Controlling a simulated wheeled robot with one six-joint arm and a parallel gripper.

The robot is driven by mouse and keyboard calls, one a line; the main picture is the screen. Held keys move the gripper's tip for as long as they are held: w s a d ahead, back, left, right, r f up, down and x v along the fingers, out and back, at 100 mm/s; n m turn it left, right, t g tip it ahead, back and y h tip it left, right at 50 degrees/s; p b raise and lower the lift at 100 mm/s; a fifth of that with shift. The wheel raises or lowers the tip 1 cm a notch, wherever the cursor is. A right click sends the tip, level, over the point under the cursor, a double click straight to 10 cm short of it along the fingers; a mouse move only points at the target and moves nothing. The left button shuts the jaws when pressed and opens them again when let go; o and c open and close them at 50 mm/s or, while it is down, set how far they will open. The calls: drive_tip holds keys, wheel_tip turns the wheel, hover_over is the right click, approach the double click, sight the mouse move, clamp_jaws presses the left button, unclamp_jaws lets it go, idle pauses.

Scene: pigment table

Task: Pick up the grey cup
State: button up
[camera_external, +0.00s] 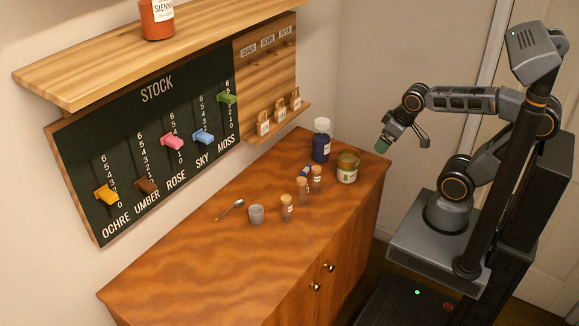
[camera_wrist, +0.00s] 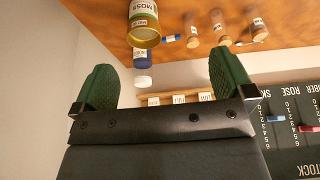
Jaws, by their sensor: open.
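The grey cup (camera_external: 256,214) is a small, light grey cup standing upright on the wooden cabinet top, between the spoon and a corked vial. It does not show in the wrist view. My gripper (camera_external: 383,146) is in the air beyond the cabinet's right end, well to the right of the cup and above it. In the wrist view my gripper (camera_wrist: 163,78) has its two green fingers wide apart with nothing between them.
A spoon (camera_external: 230,209) lies left of the cup. Several corked vials, nearest one (camera_external: 287,207), a blue bottle (camera_external: 321,146) and a green-labelled jar (camera_external: 347,168) stand to its right. A stock board (camera_external: 150,140) and shelf (camera_external: 110,70) line the wall. The cabinet's front left (camera_external: 190,265) is clear.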

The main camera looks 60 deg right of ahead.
drive_tip(key=c, duration=0.3)
drive_tip(key=w+a+f+n+h+b, duration=0.2)
drive_tip(key=w+a+n+h+b, duration=0.1)
drive_tip(key=w+a+n, duration=0.6)
drive_tip(key=w+a+f+n+h+b, duration=0.35)
drive_tip(key=w+a+n, duration=0.4)
drive_tip(key=w, duration=0.25)
drive_tip(key=w+a+f+n+t+h+b, duration=0.1)
drive_tip(key=a+f+n, duration=0.15)
drive_tip(key=a, duration=0.45)
drive_tip(key=w+a+f+n+t+h+b, duration=0.1)
drive_tip(key=w+a+f+n, duration=0.15)
drive_tip(key=a, duration=0.35)
drive_tip(key=n+t+h+b, duration=0.1)
drive_tip(key=n+t+b, duration=0.15)
drive_tip(key=n, duration=0.25)
approach(255, 207)
drive_tip(key=shift+t, duration=0.45)
drive_tip(key=shift+s+p+x, duration=0.25)
drive_tip(key=shift+p+x, duration=0.6)
drive_tip(key=shift+x, duration=2.3)
